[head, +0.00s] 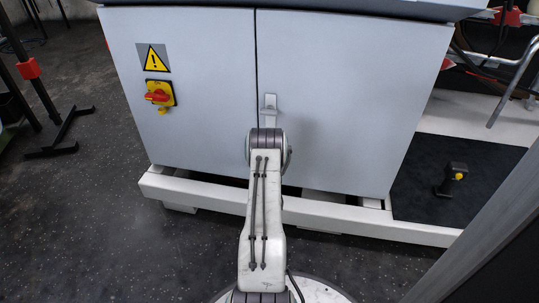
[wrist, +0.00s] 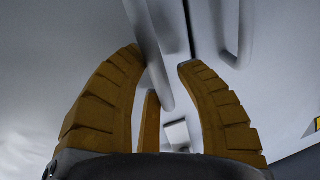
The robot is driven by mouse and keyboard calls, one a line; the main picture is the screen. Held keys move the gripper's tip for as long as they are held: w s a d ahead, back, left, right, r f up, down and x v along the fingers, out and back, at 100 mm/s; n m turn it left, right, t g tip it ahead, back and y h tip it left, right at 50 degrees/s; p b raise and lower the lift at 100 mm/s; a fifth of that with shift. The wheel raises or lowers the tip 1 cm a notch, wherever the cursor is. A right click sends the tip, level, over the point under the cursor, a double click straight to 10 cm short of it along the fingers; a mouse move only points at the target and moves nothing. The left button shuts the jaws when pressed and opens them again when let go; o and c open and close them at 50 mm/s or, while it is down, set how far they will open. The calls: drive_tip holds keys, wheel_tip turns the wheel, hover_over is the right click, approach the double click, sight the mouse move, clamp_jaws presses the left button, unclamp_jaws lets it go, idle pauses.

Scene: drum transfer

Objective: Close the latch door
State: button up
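The grey cabinet has a left door (head: 205,75) and a right door (head: 350,100), which meet at a dark vertical seam. Both look shut or nearly so; I cannot tell exactly. In the wrist view, a rounded grey bar (wrist: 150,50) reaches down between the yellow-brown fingers of my gripper (wrist: 160,65). The fingers are apart, and I cannot tell whether any touches the bar. In the head view my arm hides the gripper.
A second curved bar (wrist: 238,30) lies beyond the right finger. A red and yellow switch (head: 159,94) sits on the left door below a warning sign (head: 154,57). A white base rail (head: 330,217) runs under the cabinet. Dark floor (head: 110,230) is open at left.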

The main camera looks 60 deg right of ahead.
drive_tip(key=shift+o, duration=1.3)
drive_tip(key=shift+s, duration=0.1)
drive_tip(key=v, duration=0.7)
drive_tip(key=shift+a, duration=0.2)
drive_tip(key=shift+s, duration=0.1)
